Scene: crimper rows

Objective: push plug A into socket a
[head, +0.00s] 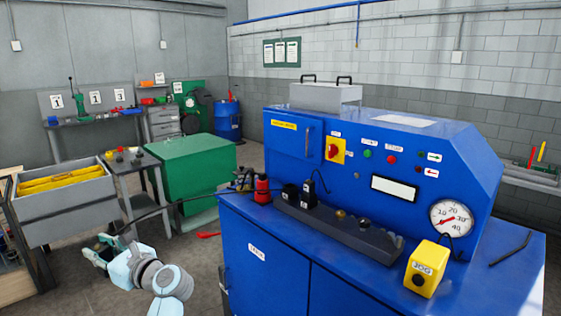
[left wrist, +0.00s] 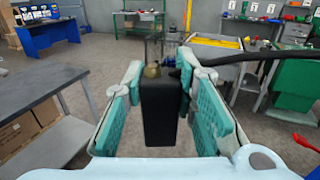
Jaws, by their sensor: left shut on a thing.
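My left gripper (head: 99,249) is low at the left of the head view, over the floor and away from the blue machine. In the left wrist view its teal fingers (left wrist: 163,108) are shut on a black block-shaped plug (left wrist: 160,115) with a brass tip. A black cable (head: 168,208) runs from the plug towards the machine top. I cannot read which plug is A or which socket is a. My right gripper is out of view.
The blue machine (head: 375,150) rises behind the bar. A red bottle (head: 262,189) stands left of the bar, a yellow button box (head: 427,270) near its right end.

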